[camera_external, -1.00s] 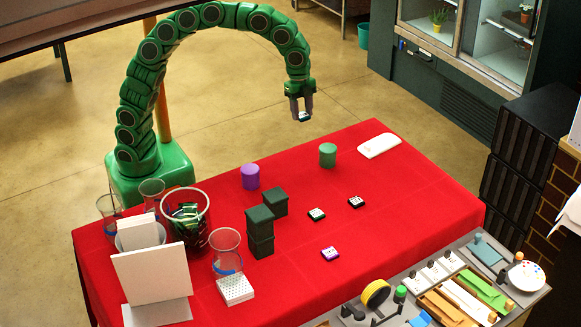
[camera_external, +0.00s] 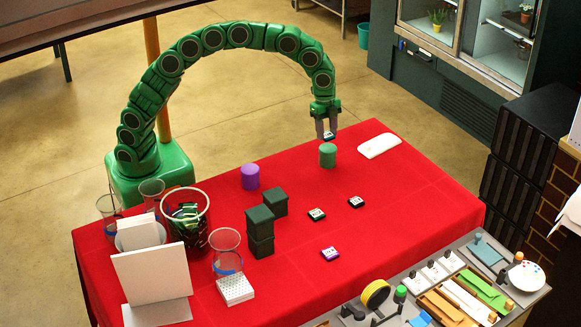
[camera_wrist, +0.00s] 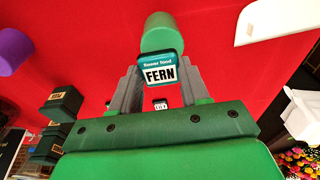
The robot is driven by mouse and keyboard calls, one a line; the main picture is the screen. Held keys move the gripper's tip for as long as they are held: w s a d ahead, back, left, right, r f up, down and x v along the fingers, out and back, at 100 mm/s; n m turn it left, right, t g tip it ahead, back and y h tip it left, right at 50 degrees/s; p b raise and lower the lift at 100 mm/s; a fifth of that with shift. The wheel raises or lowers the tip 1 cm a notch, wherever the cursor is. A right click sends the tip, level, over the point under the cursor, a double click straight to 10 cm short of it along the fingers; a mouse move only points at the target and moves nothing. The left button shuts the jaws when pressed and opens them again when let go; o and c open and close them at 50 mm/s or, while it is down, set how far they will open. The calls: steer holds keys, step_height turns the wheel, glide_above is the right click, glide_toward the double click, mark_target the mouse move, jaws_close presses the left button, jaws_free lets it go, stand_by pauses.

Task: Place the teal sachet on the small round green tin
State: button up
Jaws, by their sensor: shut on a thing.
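The teal sachet (camera_wrist: 159,70), labelled "flower food FERN", is held between the two fingers of my gripper (camera_external: 328,136). The gripper is shut on it. The small round green tin (camera_external: 328,155) stands upright near the far edge of the red table. In the external view the sachet is just above the tin's top; whether they touch I cannot tell. In the wrist view the tin (camera_wrist: 160,32) shows just beyond the sachet, which overlaps part of it.
A purple round tin (camera_external: 250,176) stands to the left, and a white flat piece (camera_external: 380,146) lies to the right. Dark green boxes (camera_external: 260,232) and several small sachets, including a purple one (camera_external: 330,253), are nearer. Bare red cloth surrounds the green tin.

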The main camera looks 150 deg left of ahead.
mark_target(328, 133)
steer(key=shift+w+a+f, duration=0.15)
steer(key=shift+f, duration=1.75)
steer(key=o, duration=1)
steer(key=shift+f, duration=0.1)
steer(key=r, duration=0.4)
steer(key=s+r, duration=0.1)
steer(key=r, duration=0.7)
steer(key=shift+s+r, duration=0.1)
steer(key=shift+s, duration=0.25)
